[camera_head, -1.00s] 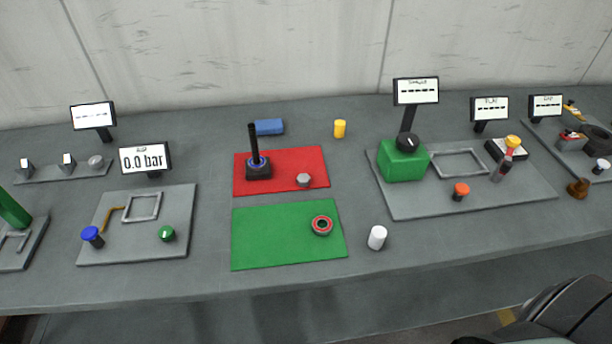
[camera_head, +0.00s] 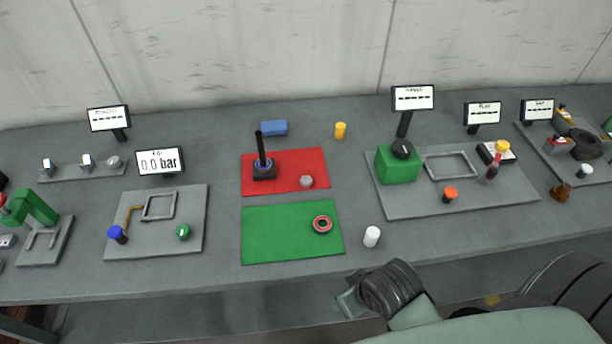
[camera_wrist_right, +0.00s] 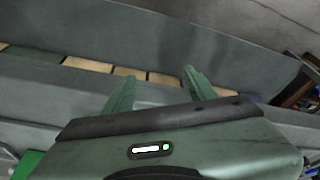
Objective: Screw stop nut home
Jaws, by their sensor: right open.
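A black upright screw on a dark square base, the screw jack (camera_head: 263,168), stands on the red mat (camera_head: 290,184), with a blue ring low on its post. A grey hex nut (camera_head: 306,182) lies on the red mat to its right. A red-rimmed ring with a dark centre (camera_head: 322,225) lies on the green mat (camera_head: 275,238). I cannot tell which of these is the stop nut. My right arm shows at the lower right in the head view. In the right wrist view my right gripper (camera_wrist_right: 158,85) is open and empty, away from these parts. My left gripper is not in view.
A blue block (camera_head: 273,128), a yellow cylinder (camera_head: 340,130) and a white cylinder (camera_head: 371,236) stand around the mats. A grey board with a green box (camera_head: 397,165) is on the right. Another board (camera_head: 190,245) with a blue knob is on the left.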

